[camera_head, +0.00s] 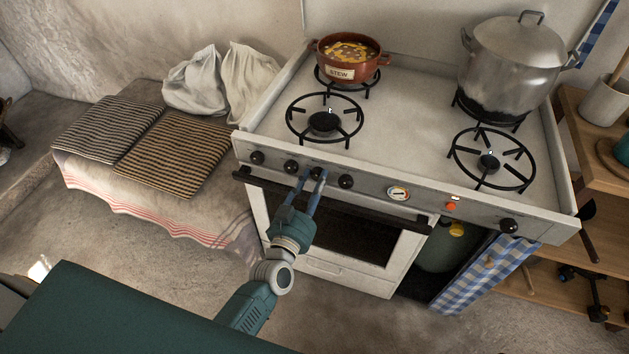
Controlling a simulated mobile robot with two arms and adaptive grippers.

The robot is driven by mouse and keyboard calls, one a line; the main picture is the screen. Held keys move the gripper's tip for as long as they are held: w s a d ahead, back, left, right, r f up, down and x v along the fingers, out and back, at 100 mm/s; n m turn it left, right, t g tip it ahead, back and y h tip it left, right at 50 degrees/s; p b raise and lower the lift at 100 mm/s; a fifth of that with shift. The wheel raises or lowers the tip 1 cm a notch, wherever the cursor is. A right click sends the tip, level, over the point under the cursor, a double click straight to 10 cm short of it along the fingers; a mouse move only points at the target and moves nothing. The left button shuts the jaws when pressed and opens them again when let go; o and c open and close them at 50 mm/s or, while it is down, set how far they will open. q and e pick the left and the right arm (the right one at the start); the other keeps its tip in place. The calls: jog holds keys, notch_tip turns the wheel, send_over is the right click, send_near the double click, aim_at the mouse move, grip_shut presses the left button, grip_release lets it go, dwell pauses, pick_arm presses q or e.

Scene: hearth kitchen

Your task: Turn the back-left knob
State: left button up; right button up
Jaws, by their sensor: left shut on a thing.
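The white stove has a row of black knobs along its front panel (375,190). At the left are the first knob (257,158), the second knob (291,167), the third knob (317,173) and one more knob (346,181). A separate knob (509,226) sits far right. My left gripper (313,178) reaches up from below and is shut on the third knob from the left, which its fingers partly cover. The knob's markings are too small to read. The back-left burner (347,90) is under the stew pot (335,72). My right gripper is out of view.
A dark oven handle bar (380,219) runs just below the knobs, close to my left gripper. A large metal pot (514,60) stands on the back-right burner. The front-left burner (325,122) and front-right burner (489,161) are bare. A cushioned bench (140,185) stands left.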

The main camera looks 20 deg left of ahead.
pick_arm(q)
jog(key=shift+r+n, duration=0.2)
jog(key=shift+n, duration=0.1)
jog(key=shift+w+r+n, duration=0.1)
jog(key=shift+n, duration=0.9)
jog(key=n, duration=0.4)
jog(key=shift+a, duration=0.1)
jog(key=n, duration=0.7)
jog(key=shift+a+r, duration=0.1)
jog(key=shift+a, duration=0.1)
jog(key=shift+n, duration=0.3)
jog(key=o, duration=1)
jog(key=shift+o, duration=0.8)
jog(key=shift+f, duration=0.25)
